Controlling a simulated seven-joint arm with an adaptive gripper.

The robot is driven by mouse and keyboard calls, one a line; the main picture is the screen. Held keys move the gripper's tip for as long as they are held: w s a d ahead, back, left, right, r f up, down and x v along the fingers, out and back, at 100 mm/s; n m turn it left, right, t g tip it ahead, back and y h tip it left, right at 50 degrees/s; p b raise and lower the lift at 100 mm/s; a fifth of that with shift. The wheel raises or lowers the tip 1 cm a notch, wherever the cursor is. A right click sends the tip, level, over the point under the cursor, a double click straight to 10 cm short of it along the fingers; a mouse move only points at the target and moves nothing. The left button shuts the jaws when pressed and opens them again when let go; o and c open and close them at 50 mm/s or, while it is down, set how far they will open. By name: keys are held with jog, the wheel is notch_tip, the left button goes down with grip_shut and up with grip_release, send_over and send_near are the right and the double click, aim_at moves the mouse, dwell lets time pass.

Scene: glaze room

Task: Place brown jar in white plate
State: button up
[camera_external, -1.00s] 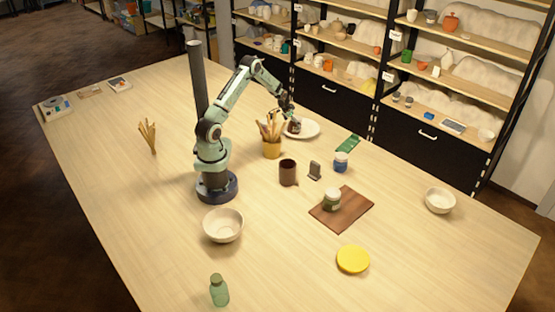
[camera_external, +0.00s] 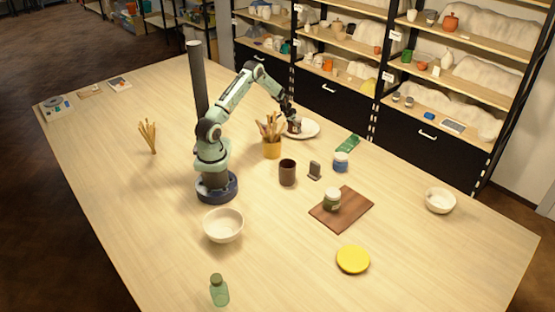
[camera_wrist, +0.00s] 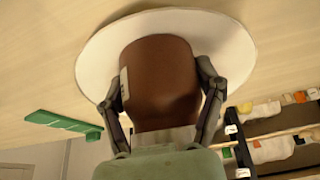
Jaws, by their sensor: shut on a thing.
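The brown jar (camera_wrist: 158,80) is between the two fingers of my gripper (camera_wrist: 163,92) in the wrist view, with a pale label on its left side. My gripper is shut on it. The white plate (camera_wrist: 95,62) shows behind the jar, its rim spreading out on both sides. In the external view the jar (camera_external: 294,126) is at the left part of the white plate (camera_external: 312,129), under my gripper (camera_external: 291,118). I cannot tell whether the jar's base touches the plate.
A yellow pot of tools (camera_external: 271,149) stands just in front of the plate. A green object (camera_external: 348,144), a blue jar (camera_external: 340,162) and a dark brown cup (camera_external: 287,172) are nearby. Shelves stand behind the table. The table's left middle is mostly clear.

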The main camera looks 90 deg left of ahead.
aim_at(300, 125)
notch_tip(300, 125, up, 8)
jog(key=shift+r, duration=0.15)
jog(key=shift+w+a+r+n+y, duration=0.35)
jog(key=shift+w+a+n+y, duration=0.1)
jog(key=shift+w+n+y, duration=0.15)
jog(key=shift+w+a+r+n+y, duration=0.3)
jog(key=shift+w+a+n+y, duration=0.2)
jog(key=shift+w+n, duration=0.1)
jog(key=shift+w+a+f+n+y, duration=0.15)
jog(key=shift+w+a+n+y, duration=0.05)
jog(key=shift+w+n+y, duration=0.1)
jog(key=shift+t, duration=0.3)
notch_tip(300, 125, down, 10)
jog(key=shift+a+r, duration=0.15)
jog(key=shift+r, duration=0.1)
jog(key=shift+f, duration=0.15)
jog(key=o, duration=1.2)
